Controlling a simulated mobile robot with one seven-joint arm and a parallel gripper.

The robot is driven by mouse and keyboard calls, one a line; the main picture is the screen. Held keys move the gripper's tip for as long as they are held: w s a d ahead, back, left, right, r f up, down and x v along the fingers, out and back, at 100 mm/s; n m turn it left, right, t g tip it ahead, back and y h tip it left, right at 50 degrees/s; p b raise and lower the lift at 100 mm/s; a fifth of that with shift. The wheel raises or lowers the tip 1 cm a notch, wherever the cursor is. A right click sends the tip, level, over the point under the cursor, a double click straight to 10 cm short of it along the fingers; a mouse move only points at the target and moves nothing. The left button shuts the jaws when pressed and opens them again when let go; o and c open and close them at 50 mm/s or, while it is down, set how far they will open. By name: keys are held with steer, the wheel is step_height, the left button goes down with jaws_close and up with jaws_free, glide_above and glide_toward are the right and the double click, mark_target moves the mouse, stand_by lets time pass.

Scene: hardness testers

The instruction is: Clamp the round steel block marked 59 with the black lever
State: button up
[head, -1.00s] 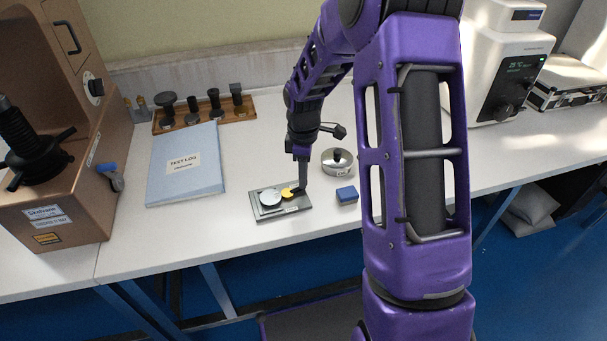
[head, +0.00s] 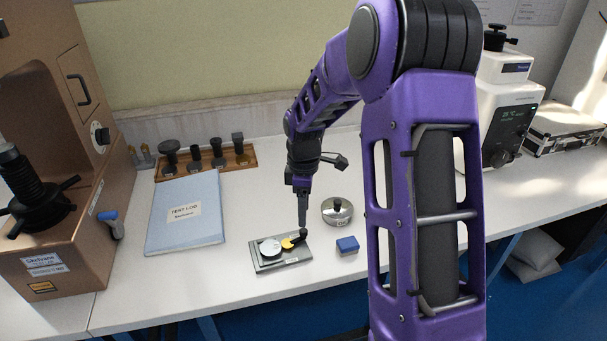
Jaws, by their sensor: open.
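The round steel block (head: 271,248) lies flat on the left part of a small grey fixture plate (head: 263,268) near the bench's front. Its marking is too small to read. A yellow part (head: 287,243) sits just right of the block. The black lever (head: 297,240) is at the yellow part's right side, partly hidden by my gripper. My gripper (head: 303,230) points down at the lever's right end. It is open, its fingers seen nearly edge-on. I cannot tell whether they touch the lever, or whether the yellow part presses on the block.
A blue block (head: 347,245) and a round metal pot with a black knob (head: 337,211) stand close to the right. A blue test log (head: 185,215) lies left. A wooden rack (head: 208,163) is behind. A bronze tester (head: 85,230) stands far left.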

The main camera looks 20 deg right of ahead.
mark_target(304, 230)
step_height(304, 230, up, 12)
steer(key=p, duration=0.1)
steer(key=shift+f, duration=0.15)
